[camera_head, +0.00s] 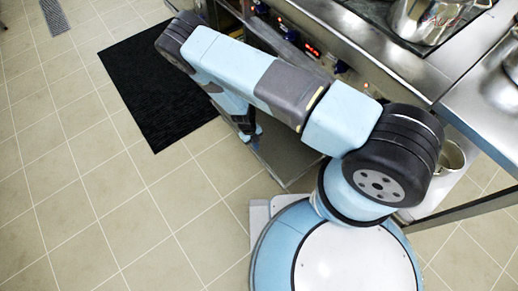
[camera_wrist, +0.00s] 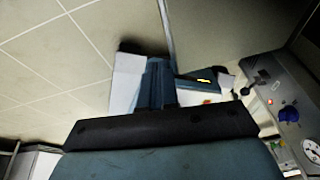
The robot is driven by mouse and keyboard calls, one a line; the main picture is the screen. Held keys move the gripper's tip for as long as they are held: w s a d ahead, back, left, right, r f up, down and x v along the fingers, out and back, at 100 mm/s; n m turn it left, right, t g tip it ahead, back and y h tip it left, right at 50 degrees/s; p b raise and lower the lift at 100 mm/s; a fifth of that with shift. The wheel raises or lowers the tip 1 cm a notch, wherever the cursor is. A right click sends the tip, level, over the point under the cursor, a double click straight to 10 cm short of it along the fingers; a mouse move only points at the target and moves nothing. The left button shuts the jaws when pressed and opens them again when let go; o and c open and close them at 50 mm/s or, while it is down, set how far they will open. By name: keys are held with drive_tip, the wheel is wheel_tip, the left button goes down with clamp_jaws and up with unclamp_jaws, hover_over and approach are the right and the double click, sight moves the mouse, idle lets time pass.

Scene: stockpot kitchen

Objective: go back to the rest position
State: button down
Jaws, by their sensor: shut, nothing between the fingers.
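My gripper (camera_head: 249,136) shows only partly in the head view, below the far end of my raised, bent arm. It hangs low in front of the stove front, near the edge of the black mat. In the wrist view my gripper (camera_wrist: 157,68) shows as narrow blue-grey fingers beyond a dark bar. The fingers are together and I see nothing held in them. My arm hides much of the gripper in the head view.
The stove's control panel (camera_head: 313,49) has knobs and red lights; a blue knob (camera_wrist: 289,114) shows in the wrist view. A steel pot (camera_head: 424,18) stands on top. Another pot (camera_head: 452,156) sits lower at right. A black mat (camera_head: 150,88) lies on open tiled floor (camera_head: 95,195).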

drive_tip(key=shift+a+r, duration=0.15)
drive_tip(key=shift+r, duration=0.25)
drive_tip(key=shift+w, duration=0.1)
